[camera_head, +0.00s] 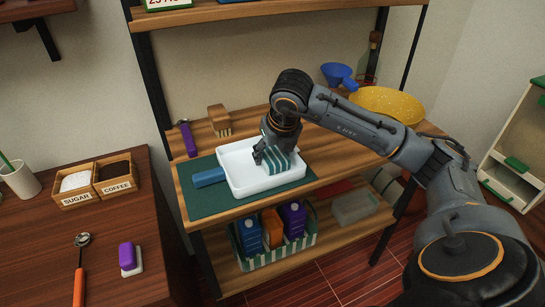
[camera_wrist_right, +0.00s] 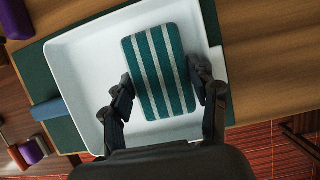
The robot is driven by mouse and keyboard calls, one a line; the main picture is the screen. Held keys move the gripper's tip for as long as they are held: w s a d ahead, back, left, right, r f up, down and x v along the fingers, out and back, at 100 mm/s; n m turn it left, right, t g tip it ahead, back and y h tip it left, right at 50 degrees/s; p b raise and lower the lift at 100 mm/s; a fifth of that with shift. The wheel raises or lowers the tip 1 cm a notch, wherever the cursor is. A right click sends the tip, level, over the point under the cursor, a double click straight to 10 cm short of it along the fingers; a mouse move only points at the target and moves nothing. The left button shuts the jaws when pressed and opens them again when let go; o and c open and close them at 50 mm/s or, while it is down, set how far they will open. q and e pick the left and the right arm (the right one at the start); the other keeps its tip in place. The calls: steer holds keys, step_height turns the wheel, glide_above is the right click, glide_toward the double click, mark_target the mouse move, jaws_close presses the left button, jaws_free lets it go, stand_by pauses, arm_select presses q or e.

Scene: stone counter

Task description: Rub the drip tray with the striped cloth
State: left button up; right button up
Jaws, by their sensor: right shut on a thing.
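The white drip tray (camera_head: 237,178) lies on a green mat (camera_head: 208,204) on the wooden shelf; its rim also shows in the right wrist view (camera_wrist_right: 82,85). The striped cloth (camera_head: 276,164), green with white stripes, is inside the tray, towards its right side in the head view. My right gripper (camera_head: 264,156) reaches down into the tray and is shut on the cloth. In the right wrist view the fingers press the cloth (camera_wrist_right: 160,72) from both sides. Whether the cloth touches the tray floor is hard to tell. My left gripper is not in view.
A blue handle-like piece (camera_head: 209,177) lies at the tray's left. A wooden brush (camera_head: 219,120) and a purple-handled tool (camera_head: 188,138) are behind it. A yellow bowl (camera_head: 388,103) and blue funnel (camera_head: 338,75) stand at right. A striped crate (camera_head: 275,256) holds cartons below.

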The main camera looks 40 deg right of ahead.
mark_target(260, 167)
steer(key=shift+w+a, duration=0.25)
steer(key=shift+w, duration=0.55)
steer(key=shift+w+a, duration=0.25)
steer(key=shift+w, duration=0.55)
steer(key=shift+w+a+p, duration=0.2)
steer(key=shift+a, duration=0.65)
steer(key=shift+w+a+p, duration=0.15)
steer(key=shift+w+a, duration=0.05)
steer(key=shift+a, duration=0.6)
steer(key=shift+s+a+f, duration=0.1)
steer(key=shift+s+a, duration=0.3)
steer(key=shift+a, duration=0.1)
steer(key=shift+s+a, duration=0.8)
steer(key=shift+s, duration=0.05)
steer(key=shift+s+d+b, duration=0.25)
steer(key=shift+d+b, duration=0.25)
steer(key=shift+d, duration=0.65)
steer(key=shift+s+d+r, duration=0.15)
steer(key=shift+d+r, duration=0.15)
steer(key=shift+d, duration=0.3)
